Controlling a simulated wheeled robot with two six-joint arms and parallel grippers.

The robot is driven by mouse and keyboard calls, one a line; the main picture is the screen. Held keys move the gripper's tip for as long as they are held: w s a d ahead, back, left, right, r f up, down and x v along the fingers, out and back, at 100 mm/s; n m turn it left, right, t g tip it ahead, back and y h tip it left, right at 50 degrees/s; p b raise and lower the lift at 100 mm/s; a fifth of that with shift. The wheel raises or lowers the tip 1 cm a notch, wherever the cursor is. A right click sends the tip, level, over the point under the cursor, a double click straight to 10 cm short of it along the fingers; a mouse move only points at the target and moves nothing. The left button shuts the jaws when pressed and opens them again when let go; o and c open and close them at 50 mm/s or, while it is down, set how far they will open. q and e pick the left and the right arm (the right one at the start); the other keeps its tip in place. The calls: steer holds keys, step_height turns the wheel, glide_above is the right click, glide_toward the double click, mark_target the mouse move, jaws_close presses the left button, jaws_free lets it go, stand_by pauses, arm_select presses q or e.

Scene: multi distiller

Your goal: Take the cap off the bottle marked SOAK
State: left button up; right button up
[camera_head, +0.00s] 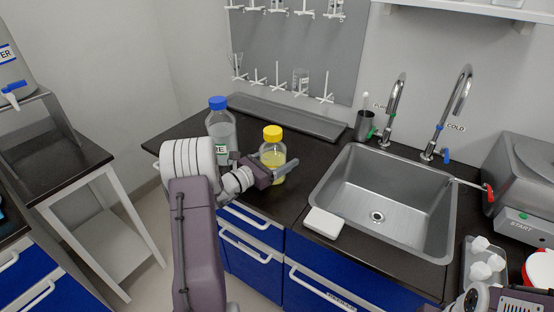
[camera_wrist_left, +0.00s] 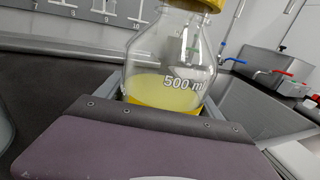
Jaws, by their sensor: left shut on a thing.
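A clear glass bottle (camera_head: 274,160) with a yellow cap (camera_head: 272,133) and yellow liquid stands upright on the dark counter. My left gripper (camera_head: 268,170) is shut on the body of this bottle, below its cap. The left wrist view shows the bottle (camera_wrist_left: 168,65) close up, with a "500 ml" mark and the lower edge of the yellow cap (camera_wrist_left: 200,4). No SOAK label is readable on it. Another bottle (camera_head: 221,128) with a blue cap (camera_head: 217,103) stands to the left; its label reads "RE", partly hidden by my arm. My right gripper is not visible.
The sink (camera_head: 335,172) is to the right, with a white block (camera_head: 323,223) at its front left corner and taps behind. A grey tray (camera_head: 290,118) lies along the back wall below a peg rack. A grey machine (camera_head: 525,190) stands at far right.

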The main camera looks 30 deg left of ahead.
mark_target(282, 146)
arm_select(q)
steer(key=shift+r, duration=0.8)
steer(key=r, duration=0.1)
steer(key=r+p, duration=0.1)
steer(key=r, duration=0.1)
steer(key=shift+s+d, duration=0.1)
steer(key=shift+d, duration=0.2)
steer(key=s+d+r, duration=0.5)
steer(key=d+r, duration=0.1)
steer(key=d, duration=0.3)
steer(key=shift+d+r+p, duration=0.25)
steer(key=shift+d+p, duration=0.15)
